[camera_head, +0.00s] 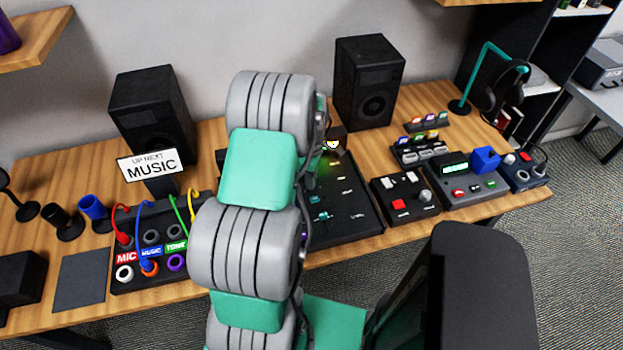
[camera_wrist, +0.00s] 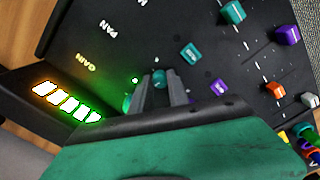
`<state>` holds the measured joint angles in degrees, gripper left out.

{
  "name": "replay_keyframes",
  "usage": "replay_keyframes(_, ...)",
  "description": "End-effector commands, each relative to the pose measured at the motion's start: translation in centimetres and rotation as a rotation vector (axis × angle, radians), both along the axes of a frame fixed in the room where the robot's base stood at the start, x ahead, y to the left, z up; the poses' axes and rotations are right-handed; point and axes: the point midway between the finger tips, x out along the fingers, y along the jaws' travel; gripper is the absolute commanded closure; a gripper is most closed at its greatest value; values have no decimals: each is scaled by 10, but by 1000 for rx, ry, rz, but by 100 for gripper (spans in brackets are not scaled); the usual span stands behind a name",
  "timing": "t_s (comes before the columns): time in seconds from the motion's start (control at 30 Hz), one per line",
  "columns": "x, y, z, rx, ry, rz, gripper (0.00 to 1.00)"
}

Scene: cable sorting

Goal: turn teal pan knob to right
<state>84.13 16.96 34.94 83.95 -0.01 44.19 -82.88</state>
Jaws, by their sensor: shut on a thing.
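The teal pan knob (camera_wrist: 160,77) shows in the wrist view as a small teal round top between the two grey fingertips. My gripper (camera_wrist: 160,88) is shut on it, with a finger along each side. The knob's pointer mark is too small to read. The black mixer panel (camera_wrist: 165,25) has white PAN lettering and yellow GAIN lettering to the left of the knob. In the head view the mixer (camera_head: 345,215) is partly covered by my arm, which hides my gripper and the knob.
The head view shows a cable patch box (camera_head: 150,220) left of my arm and a button box (camera_head: 405,195) on the right.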

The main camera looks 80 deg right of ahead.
Motion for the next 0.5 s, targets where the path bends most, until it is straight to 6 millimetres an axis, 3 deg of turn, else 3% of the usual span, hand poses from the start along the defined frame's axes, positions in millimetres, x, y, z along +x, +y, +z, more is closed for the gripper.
replay_keyframes(0.5,0,-2,0,-5,-1,-471,100)
